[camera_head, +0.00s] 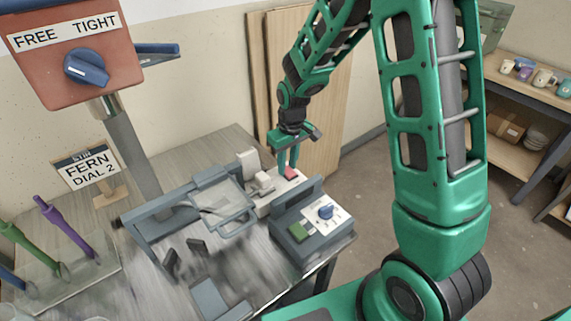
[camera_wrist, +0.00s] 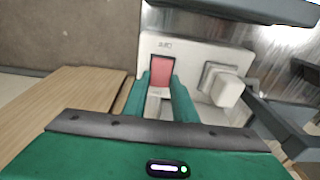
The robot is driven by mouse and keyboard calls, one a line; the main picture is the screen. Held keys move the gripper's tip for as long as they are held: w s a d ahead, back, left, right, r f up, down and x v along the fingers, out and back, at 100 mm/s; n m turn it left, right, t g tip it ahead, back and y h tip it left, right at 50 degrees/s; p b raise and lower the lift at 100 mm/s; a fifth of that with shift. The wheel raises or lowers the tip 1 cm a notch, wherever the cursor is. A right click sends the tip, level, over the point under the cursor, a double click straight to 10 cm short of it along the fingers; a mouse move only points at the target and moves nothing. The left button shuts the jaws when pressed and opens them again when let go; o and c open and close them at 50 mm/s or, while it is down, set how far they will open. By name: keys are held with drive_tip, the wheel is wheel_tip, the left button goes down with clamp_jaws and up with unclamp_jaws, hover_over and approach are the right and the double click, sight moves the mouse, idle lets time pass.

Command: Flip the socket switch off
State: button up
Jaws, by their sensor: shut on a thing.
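The socket (camera_wrist: 228,62) is a white plate at the table's back edge, with a red rocker switch (camera_wrist: 162,74) on its left and a white plug (camera_wrist: 227,90) on its right in the wrist view. In the head view the red switch (camera_head: 290,174) shows just beside my fingertips. My gripper (camera_wrist: 160,88) points down at the switch, its two green fingers close together at the switch's near end. A small pale part shows between the fingers. Whether the fingertips press on the rocker cannot be made out.
A grey control box (camera_head: 312,222) with a green button and blue dial stands right in front of the socket. A grey machine with a clear guard (camera_head: 222,202) is to the left. A red FREE/TIGHT box (camera_head: 75,50) stands on a post. Wooden boards (camera_head: 315,140) lean behind.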

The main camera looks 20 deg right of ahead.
sight(293, 174)
drive_tip(key=shift+s+t, duration=0.2)
drive_tip(key=shift+t, duration=0.3)
drive_tip(key=o, duration=1)
drive_tip(key=shift+o, duration=0.2)
drive_tip(key=shift+r, duration=0.1)
wheel_tip(293, 174, up, 10)
drive_tip(key=s, duration=0.2)
drive_tip(key=shift+d+r, duration=0.15)
drive_tip(key=shift+d, duration=0.25)
